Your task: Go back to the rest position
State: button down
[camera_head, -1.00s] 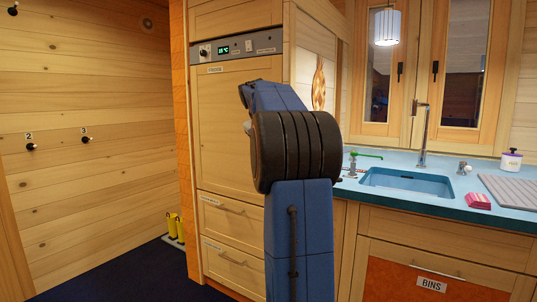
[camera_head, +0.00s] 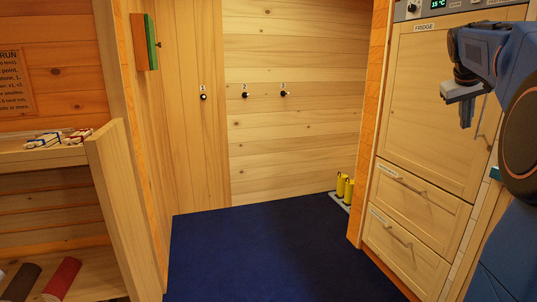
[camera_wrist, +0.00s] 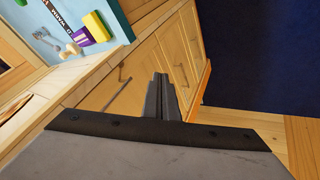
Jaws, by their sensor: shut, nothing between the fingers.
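My gripper (camera_head: 467,112) shows at the right of the head view, in front of the fridge door, its fingers pointing down. In the wrist view its dark fingers (camera_wrist: 161,98) are together at the middle, with nothing between them. My blue arm stands at the right edge of the head view, bent, and hides part of the fridge front.
The wooden fridge front (camera_head: 430,100) with drawers (camera_head: 415,210) is close to my gripper. Dark blue floor (camera_head: 265,255) lies open at the middle. Yellow boots (camera_head: 344,187) stand by the back wall. A shelf unit (camera_head: 110,190) is at left. The wrist view shows a blue counter (camera_wrist: 48,48).

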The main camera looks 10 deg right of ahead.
jog(key=s+a+f+n+y, duration=0.1)
jog(key=s+a+f, duration=0.3)
jog(key=a, duration=0.5)
jog(key=s+a+f+t+y, duration=0.1)
jog(key=s+a+f, duration=0.2)
jog(key=a+f, duration=0.35)
jog(key=s+a+f+n+y, duration=0.15)
jog(key=s+a, duration=0.25)
jog(key=a, duration=0.6)
jog(key=s+a+f+y, duration=0.1)
jog(key=s+a+f, duration=0.6)
jog(key=f, duration=0.3)
jog(key=s+a+f+n+y, duration=0.1)
jog(key=s+a+f, duration=0.6)
jog(key=s+f, duration=0.2)
jog(key=shift+s+a+f, duration=0.25)
jog(key=shift+s+f, duration=0.15)
jog(key=shift+f, duration=0.15)
jog(key=shift+y, duration=0.25)
